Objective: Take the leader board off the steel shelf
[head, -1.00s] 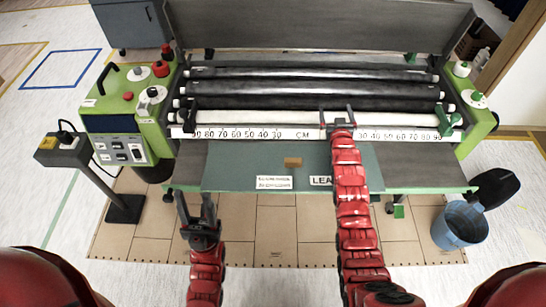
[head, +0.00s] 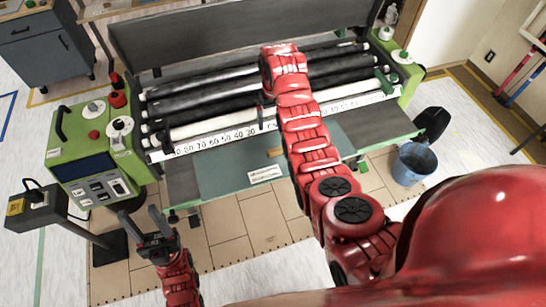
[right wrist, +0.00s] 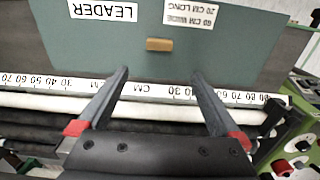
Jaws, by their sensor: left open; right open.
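The leader board is a flat teal board (head: 225,172) lying on the grey steel shelf (head: 180,183) at the machine's front. A small wooden handle block (head: 275,153) and a white label (head: 265,174) are on it. My right arm covers part of the board. In the right wrist view, the board (right wrist: 230,55) shows its LEADER label and handle. My right gripper (right wrist: 160,75) is open and empty, its fingers pointing at the board with the handle ahead between them. My left gripper (head: 140,213) is open and empty, in front of the shelf's left part.
Black and white rollers (head: 200,97) and a ruler strip (head: 212,140) lie behind the board. Green end housings flank them, the left with a control panel (head: 95,185). A pedestal box (head: 35,207) stands left. A blue bucket (head: 412,165) stands on the floor at right.

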